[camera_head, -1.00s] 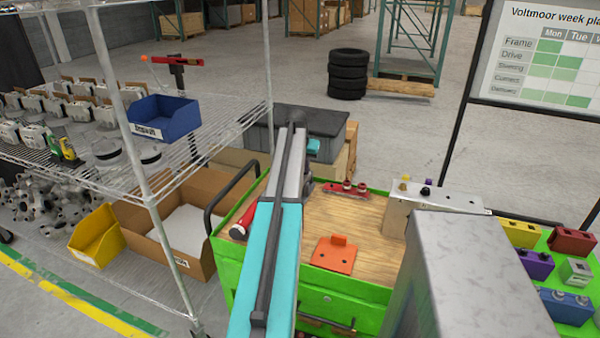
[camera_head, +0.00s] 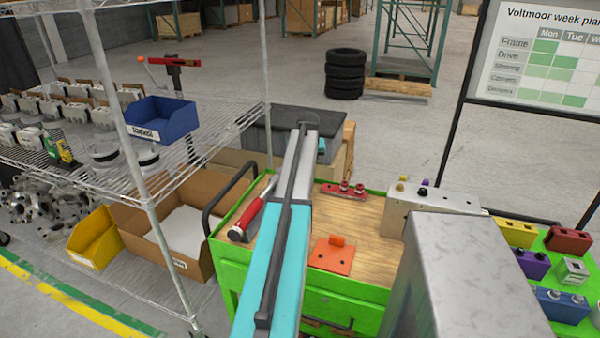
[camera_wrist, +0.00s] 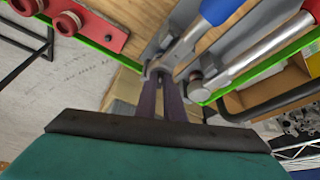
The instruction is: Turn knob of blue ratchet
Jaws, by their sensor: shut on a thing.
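In the wrist view the blue ratchet (camera_wrist: 217,10) has a blue handle running off the top edge and a silver head pointing down toward my gripper (camera_wrist: 161,78). My gripper's two dark fingers are close together at the ratchet's head, shut on its knob end. The knob itself is mostly hidden between the fingertips. In the head view my arm covers the gripper and the blue ratchet.
A red-handled silver tool (camera_head: 245,218) lies beside the blue ratchet, near my gripper. The wooden-topped green cart (camera_head: 350,277) carries an orange plate (camera_head: 332,256), a red block with knobs (camera_head: 345,190) and a grey fixture (camera_head: 430,200). A wire shelf (camera_head: 215,130) stands left.

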